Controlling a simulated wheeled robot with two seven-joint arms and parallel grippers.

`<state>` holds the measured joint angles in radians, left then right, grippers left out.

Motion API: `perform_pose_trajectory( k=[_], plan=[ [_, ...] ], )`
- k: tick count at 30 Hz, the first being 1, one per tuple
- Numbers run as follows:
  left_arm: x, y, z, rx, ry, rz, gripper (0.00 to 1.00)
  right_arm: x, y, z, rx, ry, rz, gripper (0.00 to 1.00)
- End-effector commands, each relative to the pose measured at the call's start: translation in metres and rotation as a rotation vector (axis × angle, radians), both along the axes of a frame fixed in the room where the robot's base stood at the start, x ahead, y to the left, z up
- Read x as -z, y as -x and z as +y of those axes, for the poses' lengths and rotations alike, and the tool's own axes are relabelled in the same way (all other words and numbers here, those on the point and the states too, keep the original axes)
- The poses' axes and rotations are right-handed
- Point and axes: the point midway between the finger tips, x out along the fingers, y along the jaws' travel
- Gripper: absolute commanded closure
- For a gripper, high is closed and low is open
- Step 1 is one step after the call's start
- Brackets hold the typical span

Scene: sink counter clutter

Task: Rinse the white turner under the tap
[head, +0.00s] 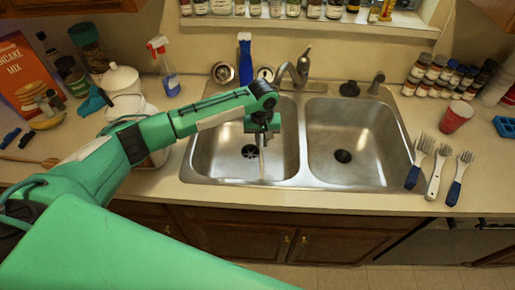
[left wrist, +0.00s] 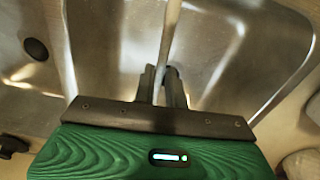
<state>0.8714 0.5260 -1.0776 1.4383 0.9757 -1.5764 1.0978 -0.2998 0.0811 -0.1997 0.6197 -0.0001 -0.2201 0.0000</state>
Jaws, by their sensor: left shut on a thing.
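My left gripper (head: 263,137) is above the left sink basin (head: 215,150), to the left of and in front of the tap (head: 297,70). It is shut on a thin pale utensil, the white turner (head: 262,163), which shows nearly edge-on and hangs down over the basin. In the left wrist view the turner (left wrist: 170,38) runs up from between the fingers (left wrist: 163,80). Its far end is cut off there. I cannot see any water running from the tap. My right gripper is not in view.
The right basin (head: 345,125) is empty. Forks and a white-handled utensil (head: 437,172) lie right of the sink, near a red cup (head: 456,117) and spice jars (head: 430,75). A spray bottle (head: 168,80) and a blue bottle (head: 245,60) stand behind.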

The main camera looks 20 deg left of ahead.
Motion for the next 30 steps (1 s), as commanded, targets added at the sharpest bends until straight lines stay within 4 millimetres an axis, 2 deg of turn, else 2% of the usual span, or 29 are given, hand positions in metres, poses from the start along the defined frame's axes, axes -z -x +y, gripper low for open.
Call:
perform_pose_trajectory(
  k=[2, 15, 21, 30],
  plan=[
    [0.006, -0.007, -0.002, 0.0, 0.0, -0.002, 1.0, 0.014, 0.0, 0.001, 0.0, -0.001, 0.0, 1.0],
    [0.013, -0.045, -0.012, -0.001, 0.002, 0.0, 1.0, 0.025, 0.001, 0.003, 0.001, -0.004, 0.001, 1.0],
    [0.014, -0.054, -0.014, -0.001, 0.001, 0.001, 1.0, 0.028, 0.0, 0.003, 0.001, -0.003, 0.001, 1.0],
    [0.014, -0.055, -0.014, 0.0, 0.001, 0.001, 1.0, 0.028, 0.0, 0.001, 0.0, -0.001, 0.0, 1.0]
  ],
)
